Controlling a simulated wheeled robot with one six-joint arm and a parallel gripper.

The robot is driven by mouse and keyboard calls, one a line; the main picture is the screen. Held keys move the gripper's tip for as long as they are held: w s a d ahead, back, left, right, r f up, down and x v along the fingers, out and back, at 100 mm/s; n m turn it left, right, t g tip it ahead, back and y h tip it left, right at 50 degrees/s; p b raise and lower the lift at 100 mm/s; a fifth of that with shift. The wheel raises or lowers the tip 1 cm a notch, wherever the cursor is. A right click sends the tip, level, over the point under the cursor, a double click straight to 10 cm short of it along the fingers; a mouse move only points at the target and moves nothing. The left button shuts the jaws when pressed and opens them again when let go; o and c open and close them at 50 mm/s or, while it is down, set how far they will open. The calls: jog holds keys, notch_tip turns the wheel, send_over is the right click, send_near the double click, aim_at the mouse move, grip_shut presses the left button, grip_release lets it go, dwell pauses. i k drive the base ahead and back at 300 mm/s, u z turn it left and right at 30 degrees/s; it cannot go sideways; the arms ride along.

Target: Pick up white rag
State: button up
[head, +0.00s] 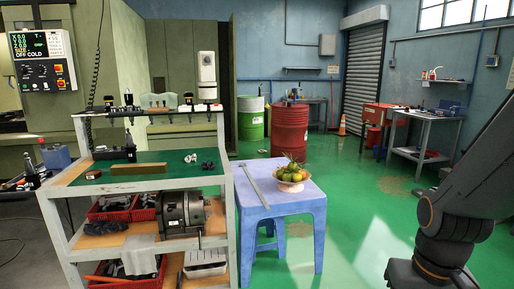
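A pale grey-white cloth (140,255), which looks like the white rag, hangs over the front edge of the cart's middle shelf on the left. Its lower part hangs in front of a red bin. The tooling cart (160,179) has a green top and open shelves. My dark arm comes in at the right edge, well apart from the cloth, with the blue stool between. The end of my gripper does not show, so its fingers cannot be seen.
A blue stool (279,204) beside the cart holds a fruit bowl (290,186) and a long metal tool (257,187). A grey chuck-like machine part (182,212) sits right of the cloth. A white box (205,262) is low right. Green floor (355,220) is open right of the stool.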

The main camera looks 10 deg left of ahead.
aim_at(188, 158)
jog(key=z, duration=0.1)
jog(key=i, duration=1.4)
jog(key=u, duration=0.9)
jog(key=i, duration=0.95)
jog(key=u, duration=0.95)
